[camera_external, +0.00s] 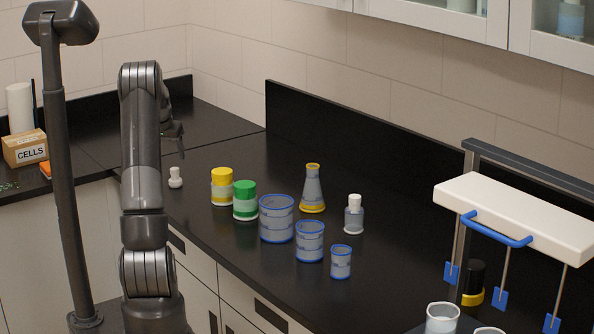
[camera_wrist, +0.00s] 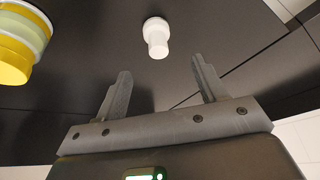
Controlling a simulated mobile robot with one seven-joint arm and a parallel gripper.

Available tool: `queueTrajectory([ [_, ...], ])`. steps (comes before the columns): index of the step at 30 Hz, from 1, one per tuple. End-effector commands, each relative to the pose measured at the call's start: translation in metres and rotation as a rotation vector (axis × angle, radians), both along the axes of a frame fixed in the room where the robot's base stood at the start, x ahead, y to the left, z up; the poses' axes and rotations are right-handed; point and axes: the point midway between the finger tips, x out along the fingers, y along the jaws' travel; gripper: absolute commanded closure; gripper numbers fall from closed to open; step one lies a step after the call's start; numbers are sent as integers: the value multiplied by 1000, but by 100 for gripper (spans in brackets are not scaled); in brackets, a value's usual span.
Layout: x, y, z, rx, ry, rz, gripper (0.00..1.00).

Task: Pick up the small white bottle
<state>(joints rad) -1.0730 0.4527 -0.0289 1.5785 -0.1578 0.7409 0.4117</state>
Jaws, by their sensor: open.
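The small white bottle (camera_external: 175,178) stands upright on the black counter, left of the yellow-lidded jar. In the wrist view the white bottle (camera_wrist: 156,36) shows at the top centre, beyond the fingertips and roughly in line with the gap between them. My gripper (camera_wrist: 160,67) is open, with nothing between its two fingers. In the external view my gripper (camera_external: 179,138) is partly hidden behind my arm and appears above the counter near the bottle, apart from it.
A yellow-lidded jar (camera_external: 222,187) and a green-lidded jar (camera_external: 245,201) stand to the bottle's right. Blue-rimmed beakers (camera_external: 277,219), a flask (camera_external: 312,189) and a white-capped bottle (camera_external: 354,215) stand further right. A CELLS box (camera_external: 25,149) is at far left. Counter around the white bottle is clear.

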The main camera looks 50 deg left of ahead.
Motion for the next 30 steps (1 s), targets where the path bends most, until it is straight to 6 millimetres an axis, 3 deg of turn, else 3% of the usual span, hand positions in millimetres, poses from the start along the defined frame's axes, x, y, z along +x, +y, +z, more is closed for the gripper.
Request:
queueTrajectory([
  [6, 10, 7, -33, -4, 2, -1, 35],
  [14, 16, 12, -54, -2, 1, -1, 35],
  [21, 24, 18, -88, -4, 2, -1, 35],
  [30, 26, 20, -95, -1, 0, -1, 35],
])
